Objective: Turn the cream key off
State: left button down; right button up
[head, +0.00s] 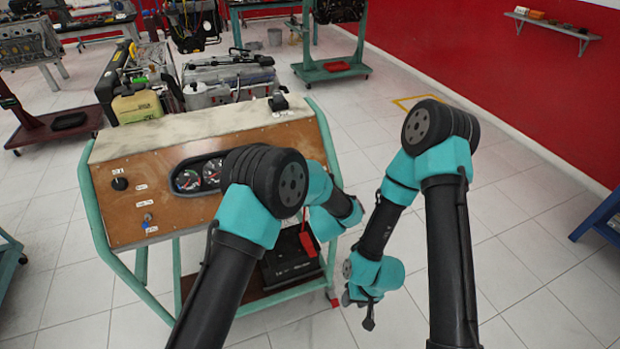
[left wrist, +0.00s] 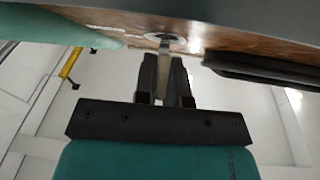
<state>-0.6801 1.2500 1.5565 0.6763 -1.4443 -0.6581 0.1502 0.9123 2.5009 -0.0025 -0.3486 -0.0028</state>
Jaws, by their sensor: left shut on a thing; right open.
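The cream key (left wrist: 164,62) shows in the left wrist view, standing in a round metal lock (left wrist: 172,38) on the brown panel. My left gripper (left wrist: 166,82) is shut on the key, one finger on each side of it. In the head view my left arm hides the key and the left gripper's fingertips. My right gripper (head: 362,306) is open and empty, low over the floor to the right of the trainer.
A black battery (head: 290,262) sits below.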

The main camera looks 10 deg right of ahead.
pick_arm(q)
jog(key=shift+n+y, duration=0.9)
jog(key=shift+n, duration=0.3)
jog(key=c, duration=1.2)
grip_release()
jog(key=shift+m, duration=0.3)
